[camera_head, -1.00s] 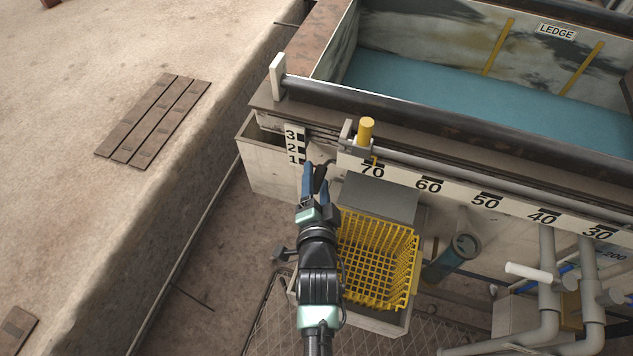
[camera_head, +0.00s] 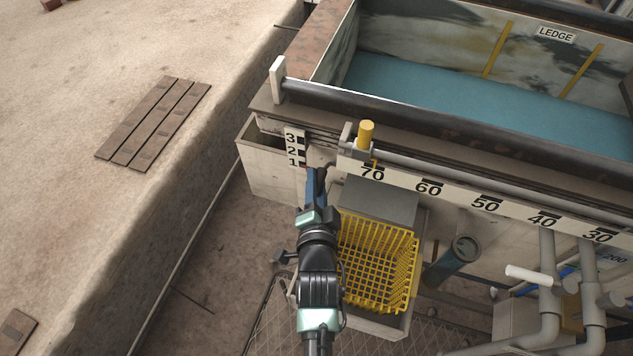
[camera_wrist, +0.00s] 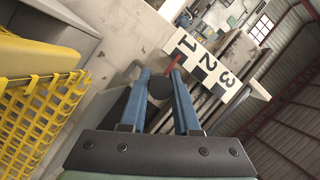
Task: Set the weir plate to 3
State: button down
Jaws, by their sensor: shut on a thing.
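The weir plate's number scale (camera_head: 293,148) is a white strip with 1, 2 and 3, with 3 uppermost, at the tank's left front corner. It also shows in the wrist view (camera_wrist: 206,64). A red pointer (camera_wrist: 173,63) lies beside the 1. My gripper (camera_head: 317,172) is just below and right of the scale. In the wrist view its blue fingers (camera_wrist: 160,76) are shut on a dark round knob (camera_wrist: 160,88), which I take to be the weir plate's handle. The plate itself is mostly hidden behind the fingers.
A yellow basket (camera_head: 407,262) stands just right of my arm. A yellow-topped slider (camera_head: 366,134) sits on the rail above the 70 mark, right of my gripper. The black roller (camera_head: 420,117) runs above.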

dwell(0.9)
notch_tip(320, 180, up, 8)
jog(key=p, duration=0.8)
jog(key=shift+r, duration=0.25)
jog(key=shift+w+f, duration=0.1)
jog(key=c, duration=0.7)
grip_release()
jog(key=shift+o, duration=0.2)
jog(key=shift+s, duration=0.2)
jog(key=p+v, duration=0.4)
jog(key=v, duration=0.8)
jog(key=shift+s, duration=0.35)
